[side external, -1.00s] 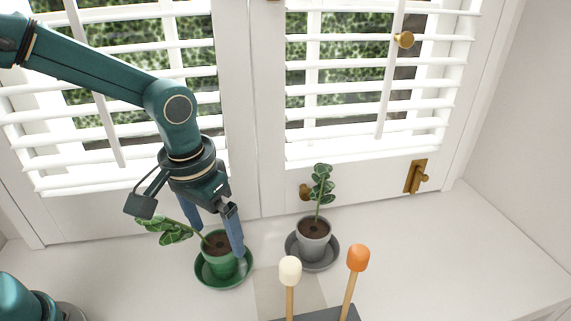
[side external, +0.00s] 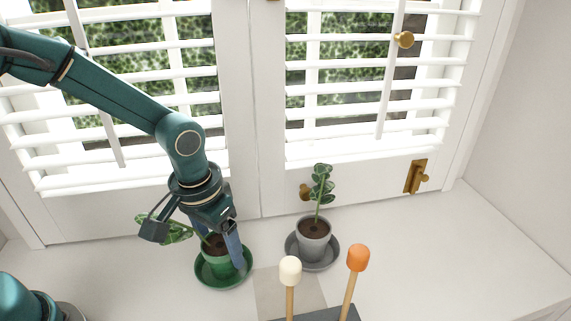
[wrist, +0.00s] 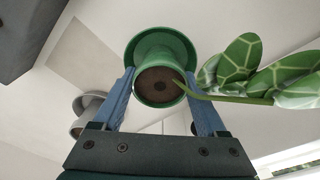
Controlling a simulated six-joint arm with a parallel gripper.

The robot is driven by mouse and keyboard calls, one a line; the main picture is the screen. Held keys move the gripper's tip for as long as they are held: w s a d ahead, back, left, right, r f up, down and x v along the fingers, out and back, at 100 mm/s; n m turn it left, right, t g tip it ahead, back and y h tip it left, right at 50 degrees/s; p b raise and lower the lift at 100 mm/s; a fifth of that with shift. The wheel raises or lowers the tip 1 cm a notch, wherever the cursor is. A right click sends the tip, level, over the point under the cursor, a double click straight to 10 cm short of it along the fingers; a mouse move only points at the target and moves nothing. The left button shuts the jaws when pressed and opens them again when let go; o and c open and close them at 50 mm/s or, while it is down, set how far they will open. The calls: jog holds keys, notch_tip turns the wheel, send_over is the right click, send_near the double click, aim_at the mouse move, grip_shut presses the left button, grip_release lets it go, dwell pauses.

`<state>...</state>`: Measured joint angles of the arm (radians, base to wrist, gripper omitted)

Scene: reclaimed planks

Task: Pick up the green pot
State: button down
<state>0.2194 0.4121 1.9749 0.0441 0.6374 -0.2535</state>
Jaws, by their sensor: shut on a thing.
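The green pot (side external: 216,264) holds dark soil and a leafy plant. It stands in a green saucer (side external: 224,284) on the white sill, left of the middle in the side view. My gripper (side external: 218,255) is lowered around the pot, with its blue fingers on either side. In the wrist view the pot (wrist: 160,97) sits between the two fingertips (wrist: 160,92), and the gripper is shut on it. The plant's patterned leaves (wrist: 255,75) reach to the right there. My wrist hides part of the leaves in the side view.
A grey pot (side external: 313,242) with a plant stands in a grey saucer (side external: 325,263) to the right. A grey rack holds white-headed (side external: 290,270) and orange-headed (side external: 358,257) sticks in front. White shutters (side external: 375,100) stand close behind. The sill at right is clear.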

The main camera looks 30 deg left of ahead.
jog(key=shift+r, duration=0.1)
notch_tip(320, 180, up, 13)
dwell(0.8)
jog(key=shift+w, duration=0.1)
jog(key=f+n, duration=0.4)
jog(key=f, duration=0.1)
jog(key=f+n, duration=0.2)
jog(key=f, duration=0.1)
jog(key=shift+w+f+y, duration=0.15)
jog(key=shift+w+y, duration=0.1)
jog(key=shift+y, duration=0.15)
jog(key=shift+s+f, duration=0.35)
jog(key=shift+f, duration=1.75)
